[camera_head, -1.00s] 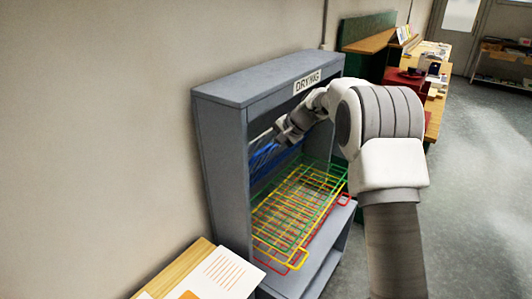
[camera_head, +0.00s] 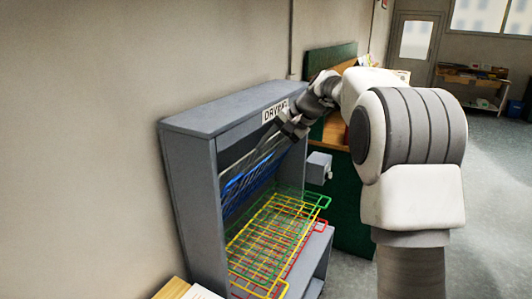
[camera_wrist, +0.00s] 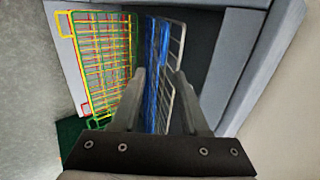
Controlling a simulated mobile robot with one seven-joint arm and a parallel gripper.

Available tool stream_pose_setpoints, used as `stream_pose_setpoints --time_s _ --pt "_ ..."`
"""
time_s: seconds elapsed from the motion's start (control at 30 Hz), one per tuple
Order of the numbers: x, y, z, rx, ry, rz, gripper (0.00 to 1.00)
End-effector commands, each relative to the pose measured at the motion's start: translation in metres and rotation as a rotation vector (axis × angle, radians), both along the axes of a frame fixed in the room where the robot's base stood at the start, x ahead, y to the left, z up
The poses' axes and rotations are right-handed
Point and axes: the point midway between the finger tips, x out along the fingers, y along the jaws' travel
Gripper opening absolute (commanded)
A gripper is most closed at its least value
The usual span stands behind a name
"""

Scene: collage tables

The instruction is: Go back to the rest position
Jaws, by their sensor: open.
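My gripper (camera_head: 285,130) is at the front upper part of the grey drying rack cabinet (camera_head: 170,185), just below its sign. In the wrist view my gripper (camera_wrist: 168,80) has its two fingers apart, pointing into the cabinet (camera_wrist: 235,60). A pale wire rack (camera_wrist: 176,60) and a blue rack (camera_wrist: 155,60) show between or beyond the fingers. I cannot tell whether the fingers touch the pale rack. The blue rack (camera_head: 245,185) is tilted up inside the cabinet.
Green (camera_head: 322,201), yellow (camera_head: 270,290) and red (camera_head: 318,226) wire racks lie low and stick out of the cabinet front. A wooden table (camera_head: 172,290) with paper stands at the lower left. A dark green panel (camera_head: 350,205) stands behind the cabinet. Open floor (camera_head: 495,170) lies to the right.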

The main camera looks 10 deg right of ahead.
Motion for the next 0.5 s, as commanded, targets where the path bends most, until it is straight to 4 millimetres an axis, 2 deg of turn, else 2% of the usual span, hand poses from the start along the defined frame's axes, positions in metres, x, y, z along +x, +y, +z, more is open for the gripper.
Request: stream_pose_setpoints --time_s 0.17,0.27,0.37,0.5 --pt "-0.001 0.000 0.001 -0.003 -0.002 0.001 0.44" --pt "-0.012 0.001 0.007 -0.024 -0.010 0.012 0.44" --pt "-0.035 0.002 0.018 -0.072 -0.027 0.033 0.44" --pt "-0.083 0.001 0.032 -0.166 -0.056 0.078 0.44"
